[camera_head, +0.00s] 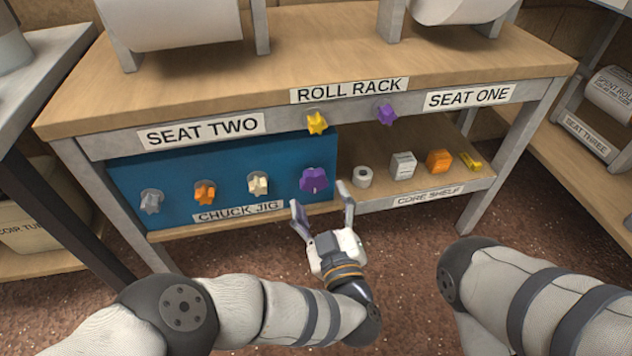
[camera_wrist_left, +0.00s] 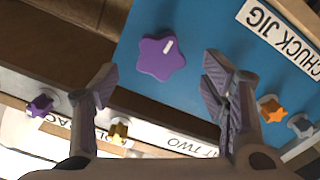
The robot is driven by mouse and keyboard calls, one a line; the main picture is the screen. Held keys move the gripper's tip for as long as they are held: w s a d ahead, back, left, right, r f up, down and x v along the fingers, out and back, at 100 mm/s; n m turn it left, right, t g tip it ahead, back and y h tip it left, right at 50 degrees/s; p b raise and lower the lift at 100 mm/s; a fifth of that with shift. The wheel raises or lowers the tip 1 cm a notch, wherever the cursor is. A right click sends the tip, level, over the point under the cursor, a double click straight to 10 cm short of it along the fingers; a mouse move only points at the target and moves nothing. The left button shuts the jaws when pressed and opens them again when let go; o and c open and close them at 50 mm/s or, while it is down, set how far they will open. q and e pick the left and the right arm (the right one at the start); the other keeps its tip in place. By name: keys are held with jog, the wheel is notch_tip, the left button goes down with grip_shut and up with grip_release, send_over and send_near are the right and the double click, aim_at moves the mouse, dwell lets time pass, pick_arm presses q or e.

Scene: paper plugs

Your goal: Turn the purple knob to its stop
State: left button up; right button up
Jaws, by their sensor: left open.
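The large purple star knob (camera_head: 314,180) is at the right end of the blue chuck jig panel. It also shows in the left wrist view (camera_wrist_left: 160,60), with a white mark near one lobe. A smaller purple knob (camera_head: 386,113) sits on the rack's front rail; the left wrist view shows it at the far left (camera_wrist_left: 40,105). My left gripper (camera_head: 319,196) is open and empty, just in front of and below the large purple knob. In the left wrist view, the knob lies beyond the gap between the fingers, apart from them. My right gripper is out of view.
The blue panel (camera_head: 230,190) also carries grey (camera_head: 152,201), orange (camera_head: 205,193) and cream (camera_head: 258,184) knobs. A yellow knob (camera_head: 317,122) is on the rail above. The core shelf (camera_head: 390,195) holds several small items to the right. The floor in front is clear.

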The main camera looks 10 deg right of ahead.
aim_at(315, 185)
pick_arm(q)
jog(key=shift+m, duration=0.4)
jog(key=m, duration=0.4)
jog(key=shift+f+m, duration=0.1)
jog(key=shift+m, duration=0.3)
jog(key=m, duration=0.6)
jog(key=shift+w, duration=0.15)
jog(key=shift+w+b, duration=1.05)
jog(key=shift+w, duration=0.85)
jog(key=shift+c, duration=0.3)
